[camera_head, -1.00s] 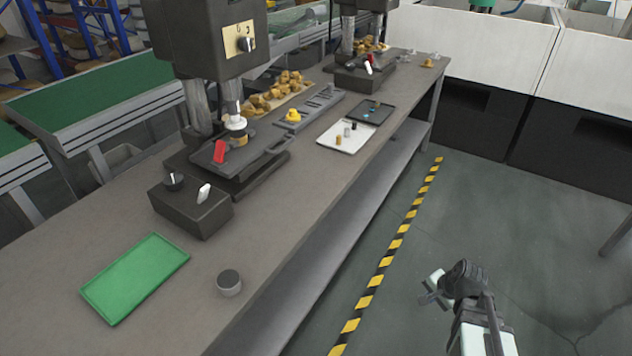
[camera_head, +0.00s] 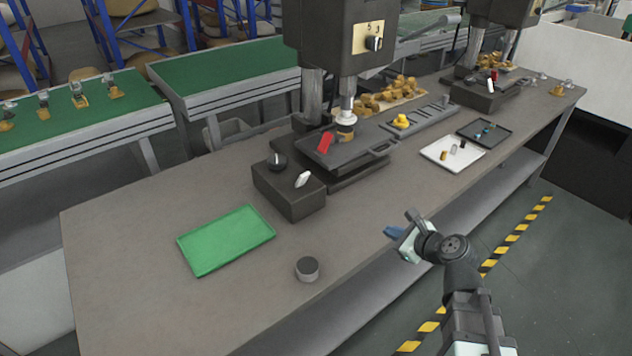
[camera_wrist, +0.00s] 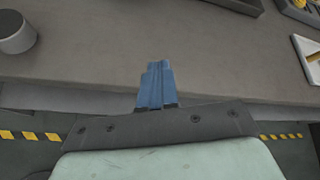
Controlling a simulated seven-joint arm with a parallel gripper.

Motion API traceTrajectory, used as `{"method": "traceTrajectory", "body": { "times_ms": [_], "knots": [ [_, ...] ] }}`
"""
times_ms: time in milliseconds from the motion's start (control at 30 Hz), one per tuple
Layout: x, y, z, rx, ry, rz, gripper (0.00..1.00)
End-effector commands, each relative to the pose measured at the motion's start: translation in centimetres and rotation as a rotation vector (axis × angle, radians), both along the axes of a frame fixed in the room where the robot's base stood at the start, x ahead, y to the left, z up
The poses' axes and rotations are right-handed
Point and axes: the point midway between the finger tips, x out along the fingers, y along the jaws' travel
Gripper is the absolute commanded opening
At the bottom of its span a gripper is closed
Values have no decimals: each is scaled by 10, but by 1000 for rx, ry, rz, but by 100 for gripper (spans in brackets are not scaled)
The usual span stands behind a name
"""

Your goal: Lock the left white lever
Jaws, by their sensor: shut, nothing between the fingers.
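The left white lever (camera_head: 303,179) sticks up at a tilt from the top of a dark control box (camera_head: 288,193) in front of the near press. A black knob (camera_head: 276,161) sits beside it on the same box. A second white lever (camera_head: 494,75) shows on the far box at the back right. My gripper (camera_head: 391,232) is at the bench's front edge, to the right of and apart from the left lever. In the wrist view its blue fingers (camera_wrist: 156,85) are together and empty, over the bench edge.
A green tray (camera_head: 226,240) and a grey cylinder (camera_head: 307,269) are on the near bench top. A white tray (camera_head: 452,153) with small parts lies further right.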

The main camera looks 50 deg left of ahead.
Motion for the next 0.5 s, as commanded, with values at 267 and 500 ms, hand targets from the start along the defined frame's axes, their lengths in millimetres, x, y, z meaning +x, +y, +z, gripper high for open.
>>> {"method": "traceTrajectory", "body": {
  "times_ms": [267,500],
  "knots": [
    [-58,63,56,179,265,-42,0],
    [-83,84,79,244,393,-55,0]
  ]
}}
